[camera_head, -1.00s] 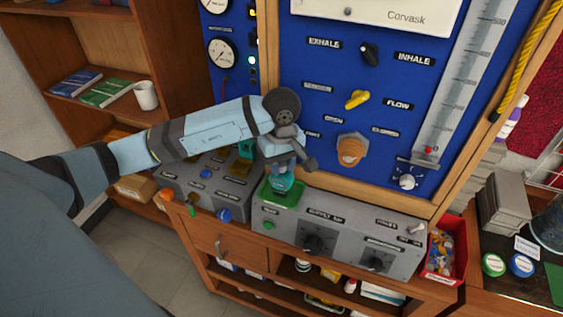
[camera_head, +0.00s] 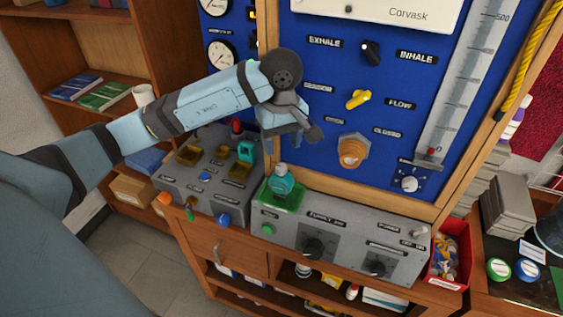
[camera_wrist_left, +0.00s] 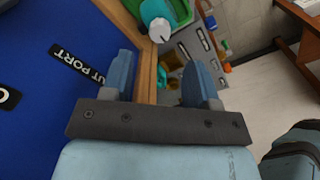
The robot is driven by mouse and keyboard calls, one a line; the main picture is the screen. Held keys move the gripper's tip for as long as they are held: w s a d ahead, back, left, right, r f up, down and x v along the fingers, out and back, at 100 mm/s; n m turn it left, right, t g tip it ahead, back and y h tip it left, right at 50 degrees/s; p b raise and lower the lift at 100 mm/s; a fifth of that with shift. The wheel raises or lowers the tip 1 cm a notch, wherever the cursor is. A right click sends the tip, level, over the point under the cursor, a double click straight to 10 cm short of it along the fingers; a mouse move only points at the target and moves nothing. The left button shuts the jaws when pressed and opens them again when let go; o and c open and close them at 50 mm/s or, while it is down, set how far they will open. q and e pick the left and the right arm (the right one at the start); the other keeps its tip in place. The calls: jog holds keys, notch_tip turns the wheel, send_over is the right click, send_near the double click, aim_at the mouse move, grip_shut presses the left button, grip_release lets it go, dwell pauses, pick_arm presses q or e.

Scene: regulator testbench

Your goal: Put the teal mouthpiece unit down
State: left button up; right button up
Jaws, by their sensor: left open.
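The teal mouthpiece unit (camera_head: 281,181) stands upright on the green pad (camera_head: 279,199) at the left end of the grey control box. My left gripper (camera_head: 293,138) is open and empty above it, apart from it, close to the blue panel. In the left wrist view the teal mouthpiece unit (camera_wrist_left: 156,18) with its white round end shows at the top, beyond the two spread fingers of the gripper (camera_wrist_left: 168,75). The green pad (camera_wrist_left: 173,55) shows partly beside it. My right gripper is not in view.
The grey control box (camera_head: 340,235) has knobs on its front. Another grey box (camera_head: 210,178) with a second teal piece (camera_head: 246,151) stands to the left. A blue panel (camera_head: 310,100) with knobs rises behind. A red bin (camera_head: 449,254) stands to the right.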

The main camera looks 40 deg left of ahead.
pick_arm(q)
jog(key=shift+r, duration=2.2)
